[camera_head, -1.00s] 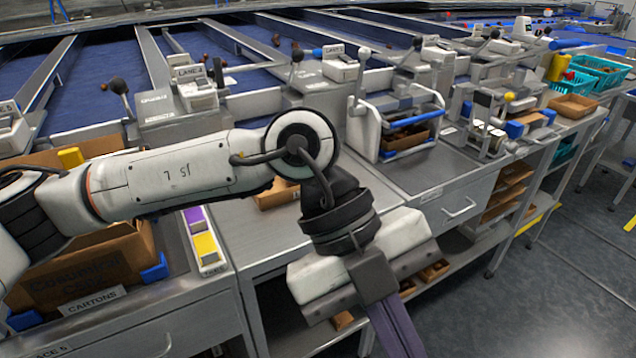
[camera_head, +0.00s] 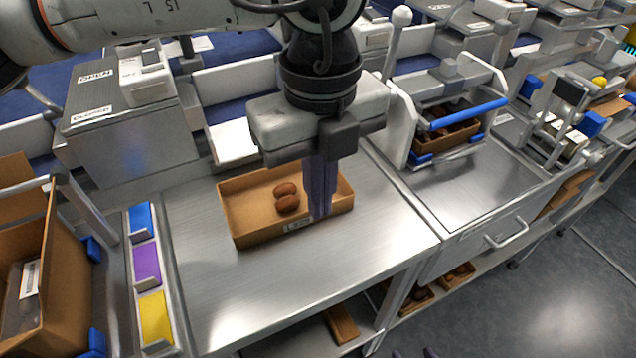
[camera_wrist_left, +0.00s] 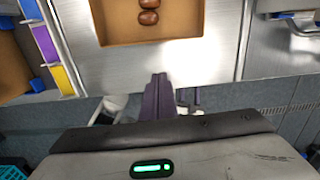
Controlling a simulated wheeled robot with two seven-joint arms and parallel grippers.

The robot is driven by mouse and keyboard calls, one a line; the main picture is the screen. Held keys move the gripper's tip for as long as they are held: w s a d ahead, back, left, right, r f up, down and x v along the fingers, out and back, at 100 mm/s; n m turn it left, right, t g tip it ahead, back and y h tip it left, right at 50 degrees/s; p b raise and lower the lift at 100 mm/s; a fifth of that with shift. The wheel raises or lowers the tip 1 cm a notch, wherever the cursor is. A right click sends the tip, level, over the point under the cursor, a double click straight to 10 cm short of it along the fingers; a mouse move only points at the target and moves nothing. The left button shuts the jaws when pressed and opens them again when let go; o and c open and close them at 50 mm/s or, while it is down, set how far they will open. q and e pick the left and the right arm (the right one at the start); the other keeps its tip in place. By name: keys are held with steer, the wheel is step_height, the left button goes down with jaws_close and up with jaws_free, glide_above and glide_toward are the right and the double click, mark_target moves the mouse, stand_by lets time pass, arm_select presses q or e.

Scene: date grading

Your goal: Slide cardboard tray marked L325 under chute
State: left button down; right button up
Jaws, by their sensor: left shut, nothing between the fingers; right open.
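The cardboard tray (camera_head: 240,232) is a shallow open brown box on the steel bench, with two brown dates inside. A small label (camera_head: 297,226) on its near wall is partly covered by my fingers and unreadable. The tray also shows at the top of the left wrist view (camera_wrist_left: 180,52). My left gripper (camera_head: 319,214) is shut and empty, fingers pointing down at the tray's near wall; I cannot tell whether they touch. A white plate (camera_head: 232,143), possibly the chute's lip, lies just behind the tray. Two dark fingertips of my right gripper (camera_head: 413,353) show apart at the bottom edge.
A large carton (camera_head: 50,290) stands at the left beside a strip of blue, purple and yellow blocks (camera_head: 148,268). A station with a blue bar (camera_head: 468,114) stands to the right. The bench is clear in front of the tray.

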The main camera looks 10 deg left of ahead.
mark_target(291, 197)
arm_select(q)
steer(key=f, duration=0.8)
steer(key=shift+s+f+p, duration=0.35)
steer(key=w+a, duration=0.1)
steer(key=w+p, duration=0.1)
steer(key=shift+w+a+f, duration=0.1)
steer(key=shift+w+a, duration=0.3)
steer(key=shift+w+a+f, duration=0.1)
steer(key=shift+w+a, duration=0.15)
steer(key=shift+w, duration=0.1)
arm_select(e)
steer(key=shift+s+d+r, duration=0.2)
steer(key=shift+s, duration=0.55)
arm_select(q)
steer(key=w+a+b, duration=0.1)
steer(key=w, duration=0.1)
steer(key=w+a+b, duration=0.1)
steer(key=w+a, duration=0.1)
steer(key=w, duration=0.1)
steer(key=shift+a+f+b, duration=0.15)
steer(key=shift+a+b, duration=0.05)
steer(key=shift+b, duration=0.2)
steer(key=shift+w+a, duration=0.25)
steer(key=shift+w+a+r, duration=0.1)
steer(key=shift+r, duration=0.1)
arm_select(e)
steer(key=shift+w+a+f, duration=0.15)
steer(key=shift+a+f, duration=0.4)
steer(key=shift+f, duration=0.05)
